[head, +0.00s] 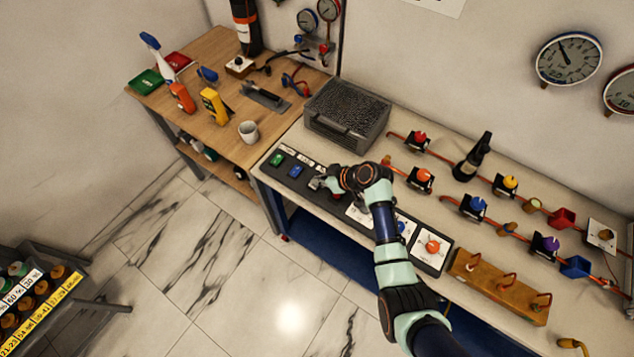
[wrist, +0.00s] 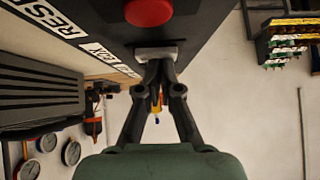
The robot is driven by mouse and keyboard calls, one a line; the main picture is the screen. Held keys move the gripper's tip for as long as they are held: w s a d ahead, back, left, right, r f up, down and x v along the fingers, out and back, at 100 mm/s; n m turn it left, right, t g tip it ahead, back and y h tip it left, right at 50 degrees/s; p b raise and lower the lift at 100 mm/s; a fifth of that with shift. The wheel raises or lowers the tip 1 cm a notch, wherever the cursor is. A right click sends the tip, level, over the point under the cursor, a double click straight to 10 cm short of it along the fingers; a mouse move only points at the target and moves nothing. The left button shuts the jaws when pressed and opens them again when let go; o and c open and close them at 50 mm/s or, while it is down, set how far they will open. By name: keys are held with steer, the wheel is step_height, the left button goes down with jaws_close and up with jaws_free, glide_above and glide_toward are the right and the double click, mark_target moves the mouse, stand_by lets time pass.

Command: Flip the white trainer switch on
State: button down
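The dark trainer panel (head: 420,262) lies along the front edge of the long bench, with a green switch (head: 277,160) and a blue switch (head: 296,171) at its left end. My gripper (head: 317,184) is low over the panel, just right of the blue switch. In the wrist view the fingers of my gripper (wrist: 157,66) come together with their tips close against a pale grey-white block (wrist: 156,53), probably the white switch. Nothing is seen held between them. Whether the tips touch it, and its on or off position, I cannot tell. A red button (wrist: 149,11) is beside it.
A dark ribbed case (head: 346,115) stands behind the panel. An orange knob (head: 432,246) is at the panel's right end, near a wooden block with hooks (head: 498,287). Several coloured valves stand farther back. A white mug (head: 248,131) is on the wooden table at left.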

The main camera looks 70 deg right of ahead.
steer(key=shift+s+d, duration=0.1)
steer(key=shift+d, duration=0.1)
steer(key=shift+r, duration=0.1)
steer(key=shift+r+p, duration=0.4)
step_height(320, 180, up, 4)
steer(key=p, duration=0.3)
steer(key=shift+d+f, duration=0.15)
steer(key=d+v, duration=0.1)
steer(key=v, duration=0.8)
steer(key=shift+s+a+p, duration=0.3)
steer(key=shift+s, duration=0.2)
steer(key=shift+a, duration=0.1)
